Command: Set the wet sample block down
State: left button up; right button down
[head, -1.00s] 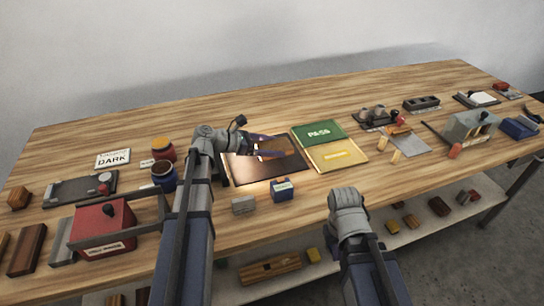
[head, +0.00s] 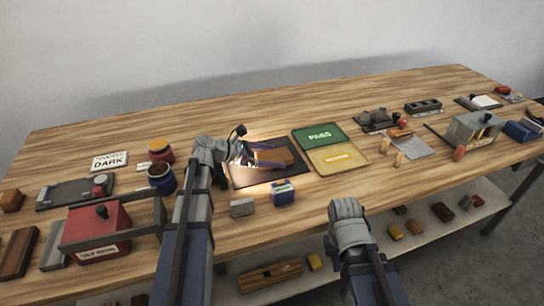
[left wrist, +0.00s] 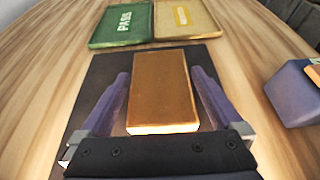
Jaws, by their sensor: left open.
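The sample block (head: 271,157), glossy orange-brown, lies flat on the dark square pad (head: 242,180) in the head view. In the left wrist view the block (left wrist: 162,88) sits on the dark pad (left wrist: 92,72) between my two purple fingers. My left gripper (left wrist: 160,76) is open, with a gap on each side of the block. In the head view my left gripper (head: 250,158) is low over the pad and partly covers the block's left end. My right arm shows at the lower right, but its gripper fingers are not visible.
A green PASS tray (head: 318,136) and a yellow tray (head: 338,157) adjoin the pad's right side. A blue box (head: 283,193) and a grey block (head: 242,208) stand in front. Jars (head: 161,178) and a red box (head: 95,232) are left. The back of the table is clear.

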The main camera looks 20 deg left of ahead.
pick_arm(q)
jog(key=shift+r, duration=0.3)
jog(key=p+v, duration=0.4)
jog(key=v, duration=0.8)
jog(key=shift+f+p, duration=0.15)
jog(key=shift+p, duration=0.25)
